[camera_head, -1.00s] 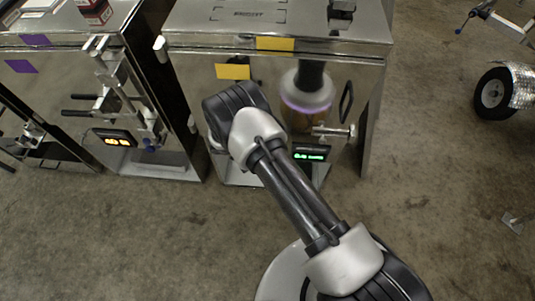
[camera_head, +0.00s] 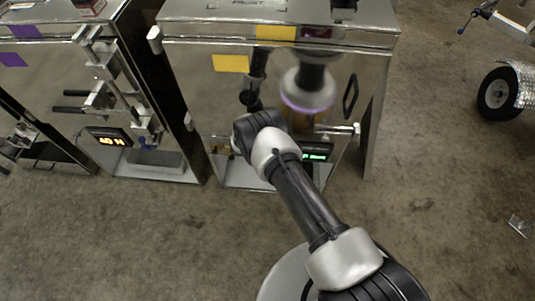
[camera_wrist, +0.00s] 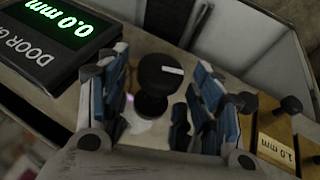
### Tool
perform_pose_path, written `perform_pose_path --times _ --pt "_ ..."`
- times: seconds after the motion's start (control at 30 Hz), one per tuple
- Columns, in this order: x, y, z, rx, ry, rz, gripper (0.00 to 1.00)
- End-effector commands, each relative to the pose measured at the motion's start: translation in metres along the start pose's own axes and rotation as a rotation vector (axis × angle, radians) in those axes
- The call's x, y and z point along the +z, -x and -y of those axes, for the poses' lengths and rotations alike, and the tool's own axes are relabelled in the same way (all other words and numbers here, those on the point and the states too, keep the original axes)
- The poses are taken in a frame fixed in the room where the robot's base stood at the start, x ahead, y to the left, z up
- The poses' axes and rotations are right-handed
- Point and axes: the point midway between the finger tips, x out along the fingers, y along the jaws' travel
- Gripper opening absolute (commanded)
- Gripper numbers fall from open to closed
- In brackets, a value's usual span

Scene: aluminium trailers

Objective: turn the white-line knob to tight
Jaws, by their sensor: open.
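A black round knob (camera_wrist: 160,76) with a short white line on its top stands in the middle of the wrist view. The white line points toward the right of that picture. My gripper (camera_wrist: 161,62) is open, with one blue-and-grey finger on each side of the knob. I cannot tell whether either finger touches it. A door gauge display (camera_wrist: 62,35) at the upper left of the wrist view reads 0.0 mm in green. It also shows on the right cabinet in the head view (camera_head: 317,152). My arm hides the gripper and knob in the head view.
Brass-coloured blocks with black knobs, one block (camera_wrist: 275,147) marked 1.0 mm, stand close right of my gripper. The shiny metal cabinet (camera_head: 230,110) with a yellow label faces me. A second cabinet (camera_head: 160,100) stands left.

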Motion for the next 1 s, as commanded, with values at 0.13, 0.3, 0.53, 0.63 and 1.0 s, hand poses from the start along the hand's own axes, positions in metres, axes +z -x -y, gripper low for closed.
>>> perform_pose_path --times 0.13,0.3,0.53,0.63,1.0 --pt "-0.0002 0.0004 0.0000 0.000 0.000 0.000 0.57" --pt "-0.0002 0.0005 0.0000 0.000 0.000 0.000 0.46" --pt "-0.0002 0.0006 0.0001 0.000 0.000 0.000 0.30" --pt "-0.0002 0.0006 0.0001 0.000 0.000 0.000 0.23" --pt "-0.0013 0.0013 -0.0019 -0.020 -0.009 -0.002 0.17"
